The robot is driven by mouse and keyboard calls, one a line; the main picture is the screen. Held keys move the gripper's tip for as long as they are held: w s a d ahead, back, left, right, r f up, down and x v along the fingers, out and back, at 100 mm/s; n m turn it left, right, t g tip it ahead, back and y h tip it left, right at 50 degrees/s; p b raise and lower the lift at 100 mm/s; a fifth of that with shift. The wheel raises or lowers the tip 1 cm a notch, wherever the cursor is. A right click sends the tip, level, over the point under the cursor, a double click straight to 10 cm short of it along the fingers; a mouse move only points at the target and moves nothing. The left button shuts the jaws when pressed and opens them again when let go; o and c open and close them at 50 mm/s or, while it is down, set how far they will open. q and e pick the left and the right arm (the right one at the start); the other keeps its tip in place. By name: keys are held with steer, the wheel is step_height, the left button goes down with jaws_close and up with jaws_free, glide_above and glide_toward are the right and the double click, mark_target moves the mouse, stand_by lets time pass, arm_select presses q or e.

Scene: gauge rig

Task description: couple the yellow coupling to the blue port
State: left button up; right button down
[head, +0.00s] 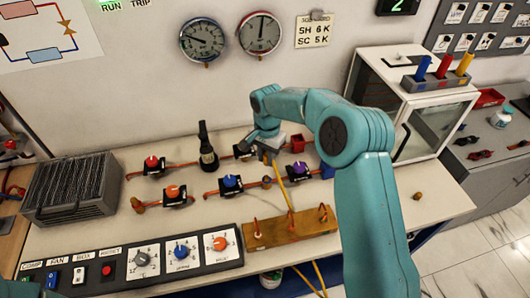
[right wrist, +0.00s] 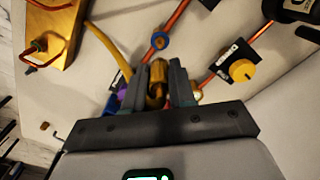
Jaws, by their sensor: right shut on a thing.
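The yellow coupling (right wrist: 156,88) is a brass-yellow piece between the fingers of my right gripper (right wrist: 160,78), which is shut on it. In the head view my right gripper (head: 270,150) is over the back middle of the bench, and the arm and fingers mostly hide the coupling. A yellow hose (right wrist: 108,46) runs beside the fingers toward the wooden manifold block. The blue port (right wrist: 160,41) appears as a blue ring at a copper pipe's end, beyond the fingertips and apart from the coupling in the picture. Its height gap is unclear. My left gripper is out of view.
Valves with red, orange, blue (head: 230,181) and purple (head: 299,168) knobs sit on copper pipes around the gripper. A dark bottle (head: 207,150) stands to the left. A white cabinet (head: 415,115) stands right.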

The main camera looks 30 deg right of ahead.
steer(key=shift+f+b, duration=2.15)
steer(key=shift+f, duration=0.5)
steer(key=shift+f+b, duration=0.2)
steer(key=shift+b, duration=0.25)
steer(key=shift+f+b, duration=0.7)
steer(key=shift+f, duration=0.2)
steer(key=shift+f+b, duration=0.3)
steer(key=c, duration=0.5)
jaws_free()
steer(key=shift+r, duration=0.1)
steer(key=shift+c, duration=0.2)
